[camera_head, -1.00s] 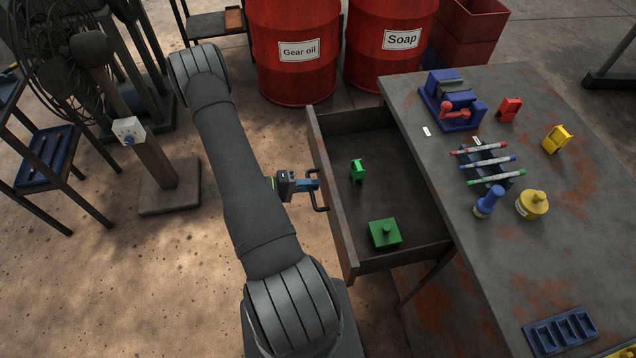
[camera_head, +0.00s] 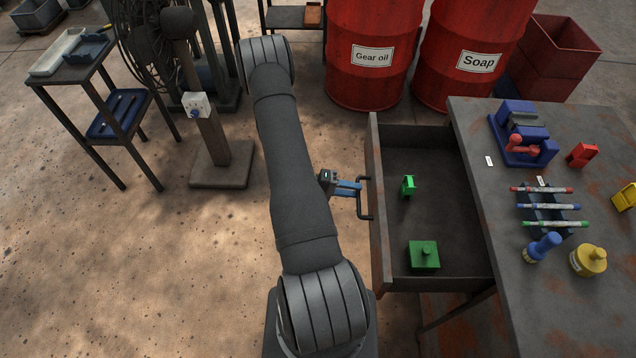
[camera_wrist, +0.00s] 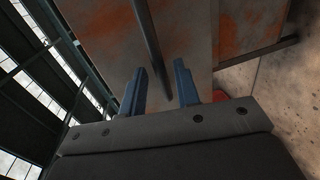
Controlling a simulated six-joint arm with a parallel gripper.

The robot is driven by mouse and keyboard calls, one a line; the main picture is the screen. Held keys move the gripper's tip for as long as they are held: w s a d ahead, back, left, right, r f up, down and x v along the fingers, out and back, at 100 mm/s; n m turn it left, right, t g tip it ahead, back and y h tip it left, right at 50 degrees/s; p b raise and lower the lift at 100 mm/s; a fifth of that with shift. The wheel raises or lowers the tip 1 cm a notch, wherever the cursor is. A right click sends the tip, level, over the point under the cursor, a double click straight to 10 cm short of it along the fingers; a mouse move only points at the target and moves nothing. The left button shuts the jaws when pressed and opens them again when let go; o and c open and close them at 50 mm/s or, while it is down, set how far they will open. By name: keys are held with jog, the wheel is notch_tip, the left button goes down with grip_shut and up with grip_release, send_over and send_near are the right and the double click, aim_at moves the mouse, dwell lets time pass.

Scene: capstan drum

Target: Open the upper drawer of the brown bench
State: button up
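The drawer (camera_head: 436,283) of the rusty dark bench (camera_head: 470,200) is pulled well out, its inside open to view. Its dark bar handle (camera_head: 369,207) is on the drawer front, facing my arm. My gripper (camera_head: 357,189) is at the upper part of this handle, its two blue fingers spread. In the wrist view my gripper (camera_wrist: 158,85) also shows its fingers apart, with a dark bar (camera_wrist: 150,45), apparently the handle, running between them and a gap on each side. Whether the fingertips touch it I cannot tell.
A green clamp-like piece (camera_head: 408,186) and a green block (camera_head: 423,255) lie in the drawer. The bench top holds a blue vise (camera_head: 522,140), markers and bottles. Red drums (camera_head: 372,55) stand behind. The floor left of my arm is clear up to a wooden post (camera_head: 222,135).

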jog(key=v, duration=1.5)
jog(key=x, duration=1.7)
jog(key=shift+d, duration=0.2)
jog(key=v, duration=1.7)
jog(key=shift+a, duration=0.2)
jog(key=shift+d, duration=0.1)
jog(key=shift+x, duration=8.9)
